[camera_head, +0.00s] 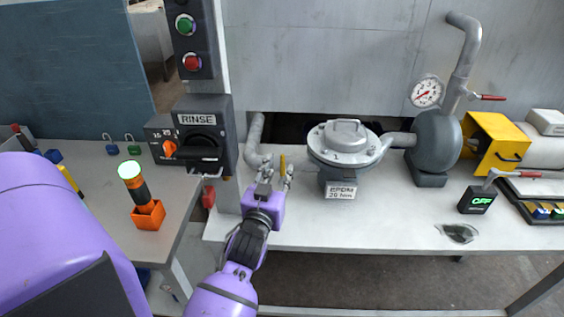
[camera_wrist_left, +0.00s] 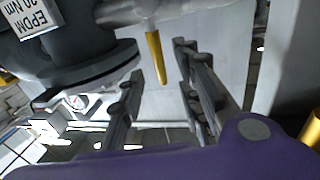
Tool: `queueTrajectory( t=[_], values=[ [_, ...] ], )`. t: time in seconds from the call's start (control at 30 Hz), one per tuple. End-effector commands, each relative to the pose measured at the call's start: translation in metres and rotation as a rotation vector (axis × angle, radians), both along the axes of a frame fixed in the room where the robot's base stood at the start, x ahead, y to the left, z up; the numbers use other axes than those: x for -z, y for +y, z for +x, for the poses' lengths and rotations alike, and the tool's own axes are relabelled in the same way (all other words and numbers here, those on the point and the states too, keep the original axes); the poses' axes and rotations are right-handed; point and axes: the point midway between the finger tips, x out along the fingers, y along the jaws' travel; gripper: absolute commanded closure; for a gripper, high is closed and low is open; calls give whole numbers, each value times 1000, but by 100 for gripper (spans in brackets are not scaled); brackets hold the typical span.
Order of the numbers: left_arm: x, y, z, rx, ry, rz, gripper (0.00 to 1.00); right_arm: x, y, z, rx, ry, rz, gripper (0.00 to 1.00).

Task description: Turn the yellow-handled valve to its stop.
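The yellow valve handle (camera_head: 282,164) is a slim bar by the grey pipe, left of the round grey valve body (camera_head: 343,148). In the left wrist view the yellow handle (camera_wrist_left: 156,58) hangs down near the top centre. My left gripper (camera_head: 277,179) is at the handle, with its fingers apart. In the wrist view my left gripper (camera_wrist_left: 157,75) has one finger on each side of the handle, with gaps showing on both sides. I see no contact. The handle's mount is partly hidden. My right gripper is not in view.
A gauge (camera_head: 426,92), a grey pump (camera_head: 434,140) and a yellow box (camera_head: 492,143) stand to the right. The RINSE switch box (camera_head: 201,137) and its post are close on the left. A flashlight (camera_head: 136,186) stands in an orange holder. The front of the bench (camera_head: 330,232) is clear.

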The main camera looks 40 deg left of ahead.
Motion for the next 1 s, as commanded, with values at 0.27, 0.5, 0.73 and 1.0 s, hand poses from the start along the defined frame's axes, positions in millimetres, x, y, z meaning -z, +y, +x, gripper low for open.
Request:
queueTrajectory(
  t=[0.27, 0.5, 0.73, 1.0],
  values=[
    [-1, 13, 37, 1, 0, 0, 68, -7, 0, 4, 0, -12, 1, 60],
    [0, 16, 42, 0, 2, 0, 68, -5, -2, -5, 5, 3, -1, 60],
    [0, 16, 42, 0, 2, 0, 81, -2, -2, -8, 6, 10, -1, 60],
    [0, 16, 42, 0, 2, 0, 100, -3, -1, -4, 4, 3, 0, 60]
  ],
)
